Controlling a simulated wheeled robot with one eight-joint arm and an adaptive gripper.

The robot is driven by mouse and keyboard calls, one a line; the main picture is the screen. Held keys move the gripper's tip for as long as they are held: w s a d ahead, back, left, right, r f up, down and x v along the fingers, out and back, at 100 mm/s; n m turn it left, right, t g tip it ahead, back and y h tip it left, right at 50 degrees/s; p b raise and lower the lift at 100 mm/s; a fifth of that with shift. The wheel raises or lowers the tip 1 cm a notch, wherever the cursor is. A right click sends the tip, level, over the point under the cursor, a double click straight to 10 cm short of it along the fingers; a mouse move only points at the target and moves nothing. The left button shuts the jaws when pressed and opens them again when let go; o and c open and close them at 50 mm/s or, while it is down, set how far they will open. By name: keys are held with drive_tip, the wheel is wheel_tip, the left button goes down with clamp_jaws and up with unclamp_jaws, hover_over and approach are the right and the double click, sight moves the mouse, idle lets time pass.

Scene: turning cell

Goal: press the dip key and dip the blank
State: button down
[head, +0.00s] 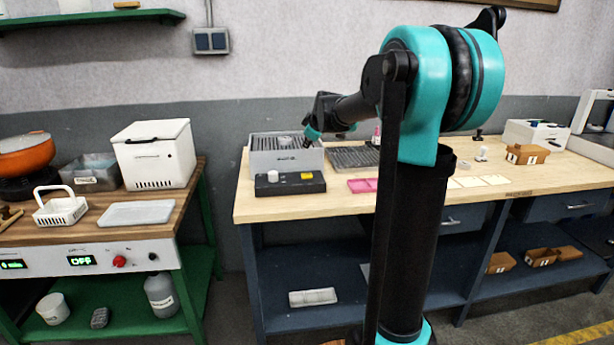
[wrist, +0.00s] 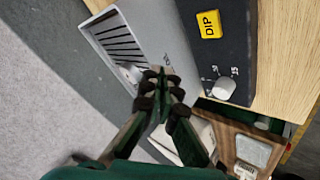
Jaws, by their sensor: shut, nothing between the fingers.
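The yellow key marked DIP (wrist: 208,24) is on a black control box (wrist: 232,50), beside a white knob (wrist: 224,88). In the head view the box (head: 290,186) stands in front of a grey slotted bath (head: 286,162), which also shows in the wrist view (wrist: 170,30). A pale rounded thing (wrist: 130,73) shows at the bath's slots, partly behind my fingers; I cannot tell whether it is the blank. My gripper (wrist: 160,78) is shut and empty, above the bath's edge and apart from the key. In the head view its tip (head: 306,143) is over the bath's right part.
A dark rack (head: 352,157) and a pink tray (head: 362,185) are to the right on the pale bench (head: 500,194). On the left, a wooden-topped bench holds a white box (head: 155,155), a white basket (head: 60,208) and an orange pot (head: 25,157). A gap separates the benches.

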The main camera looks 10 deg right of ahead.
sight(307, 176)
drive_tip(key=shift+f, duration=0.15)
drive_tip(key=shift+f, duration=4.25)
drive_tip(key=shift+f, duration=0.2)
drive_tip(key=shift+f, duration=0.2)
drive_tip(key=shift+f, duration=0.45)
drive_tip(key=shift+r, duration=3.35)
